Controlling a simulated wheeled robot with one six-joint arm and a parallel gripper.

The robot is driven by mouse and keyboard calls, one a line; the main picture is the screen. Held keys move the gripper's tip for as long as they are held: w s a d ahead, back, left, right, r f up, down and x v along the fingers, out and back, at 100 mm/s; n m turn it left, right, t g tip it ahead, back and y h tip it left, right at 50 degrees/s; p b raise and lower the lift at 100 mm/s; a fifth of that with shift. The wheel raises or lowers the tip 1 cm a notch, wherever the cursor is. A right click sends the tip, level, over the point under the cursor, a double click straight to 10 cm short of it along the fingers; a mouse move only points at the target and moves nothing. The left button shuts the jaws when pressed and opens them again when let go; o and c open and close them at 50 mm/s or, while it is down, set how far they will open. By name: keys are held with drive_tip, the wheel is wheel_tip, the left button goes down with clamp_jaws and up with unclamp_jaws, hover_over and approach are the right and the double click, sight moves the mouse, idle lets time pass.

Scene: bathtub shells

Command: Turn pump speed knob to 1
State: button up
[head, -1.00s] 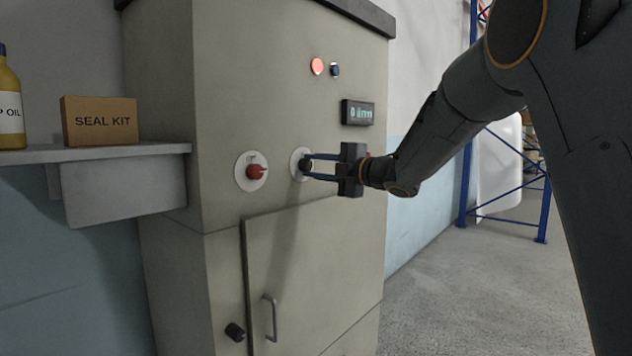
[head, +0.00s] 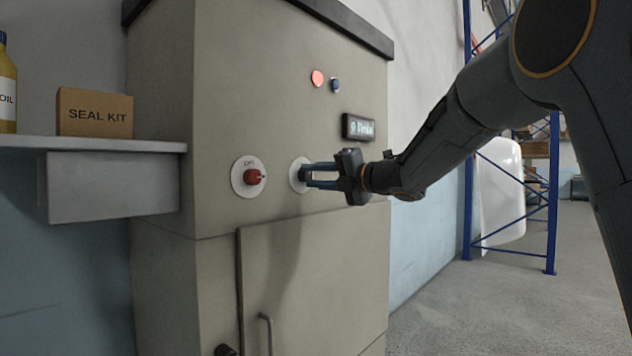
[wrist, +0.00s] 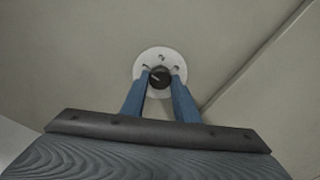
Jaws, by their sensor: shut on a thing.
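The pump speed knob (wrist: 159,77) is a small black dial on a round white plate (wrist: 146,62) with small dark marks. In the wrist view a pale pointer line shows on its face; the marks are too small to read. My gripper (wrist: 160,84) has its two blue fingers on either side of the knob, shut on it. In the head view my gripper (head: 306,174) reaches the cabinet front from the right, and its fingers cover the knob. The knob's white plate (head: 296,172) shows partly behind them.
A red knob (head: 254,177) on a white plate sits left of my gripper. A cabinet door with a handle (head: 266,333) is below. A shelf (head: 95,145) holds a seal kit box (head: 95,113).

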drive_tip(key=shift+s+a+f, duration=0.1)
drive_tip(key=shift+a, duration=0.05)
drive_tip(key=o, duration=1.1)
drive_tip(key=shift+a, duration=0.1)
drive_tip(key=shift+c, duration=0.2)
drive_tip(key=shift+d, duration=0.2)
drive_tip(key=v, duration=0.7)
drive_tip(key=shift+s+d, duration=0.2)
drive_tip(key=shift+d, duration=0.1)
